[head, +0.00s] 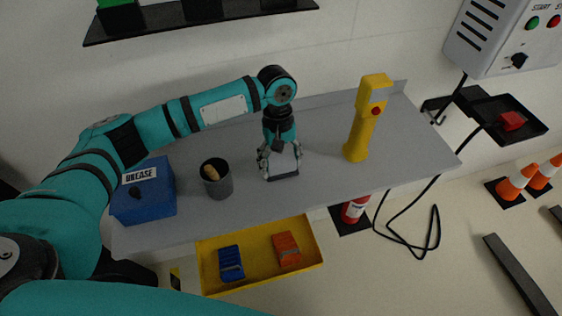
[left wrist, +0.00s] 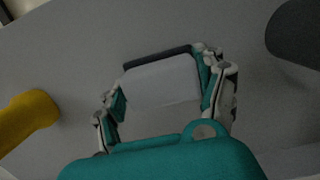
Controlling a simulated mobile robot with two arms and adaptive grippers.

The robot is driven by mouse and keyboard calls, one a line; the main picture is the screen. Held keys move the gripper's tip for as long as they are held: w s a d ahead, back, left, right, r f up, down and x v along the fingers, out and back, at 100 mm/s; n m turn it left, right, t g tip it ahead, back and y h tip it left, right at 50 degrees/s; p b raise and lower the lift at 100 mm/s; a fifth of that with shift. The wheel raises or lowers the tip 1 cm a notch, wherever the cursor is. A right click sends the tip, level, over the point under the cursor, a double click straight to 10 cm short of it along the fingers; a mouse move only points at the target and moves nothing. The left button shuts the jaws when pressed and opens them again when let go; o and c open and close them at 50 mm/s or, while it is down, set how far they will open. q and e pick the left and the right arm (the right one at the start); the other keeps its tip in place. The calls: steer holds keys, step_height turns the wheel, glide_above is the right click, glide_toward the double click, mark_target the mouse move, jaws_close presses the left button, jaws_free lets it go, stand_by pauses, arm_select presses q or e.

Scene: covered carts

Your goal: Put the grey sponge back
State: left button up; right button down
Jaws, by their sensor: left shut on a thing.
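The grey sponge (left wrist: 160,82), light grey with a dark layer along one edge, is between the fingers of my left gripper (left wrist: 165,95) in the left wrist view. In the head view my left gripper (head: 280,168) points down over the middle of the grey bench, shut on the sponge. The sponge's dark edge (head: 284,178) shows at the fingertips, at or just above the bench top; I cannot tell if it touches. A yellow tray (head: 212,289) at the bench front holds a blue sponge-like block (head: 230,263) and an orange one (head: 287,250). My right gripper is not in view.
On the bench (head: 330,187) stand a blue box (head: 150,198), a dark cup (head: 217,185) and an upright yellow tool (head: 358,130). The bench right of the yellow tool is clear. A fire extinguisher (head: 354,208) and a black cable (head: 404,240) are below.

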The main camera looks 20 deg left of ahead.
mark_target(279, 155)
arm_select(q)
steer(key=o, duration=1.2)
steer(key=shift+f, duration=0.1)
steer(key=shift+c, duration=0.2)
step_height(279, 155, up, 12)
steer(key=w+a+b, duration=0.1)
steer(key=b, duration=0.1)
steer(key=shift+w, duration=0.2)
